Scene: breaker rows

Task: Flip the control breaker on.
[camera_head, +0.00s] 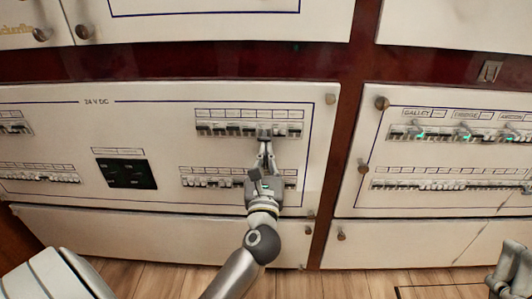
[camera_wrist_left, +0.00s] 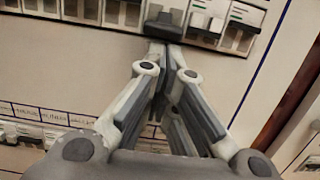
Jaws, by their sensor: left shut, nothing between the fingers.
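A white panel marked 24 V DC (camera_head: 60,130) carries rows of small breakers. My left gripper (camera_head: 265,138) is shut and empty, with its fingertips at the upper right breaker row (camera_head: 225,130). The labels are too small to read, so I cannot tell which breaker is the control one. My right gripper (camera_head: 512,275) is partly in view at the lower right, its fingers unclear.
A lower breaker row (camera_head: 205,182) lies partly behind my left gripper. A dark square module (camera_head: 126,173) sits left of it. Another panel with breaker rows and green lights (camera_head: 445,155) is at the right, past a dark red wooden post (camera_head: 345,150). Wooden floor (camera_head: 345,283) shows below.

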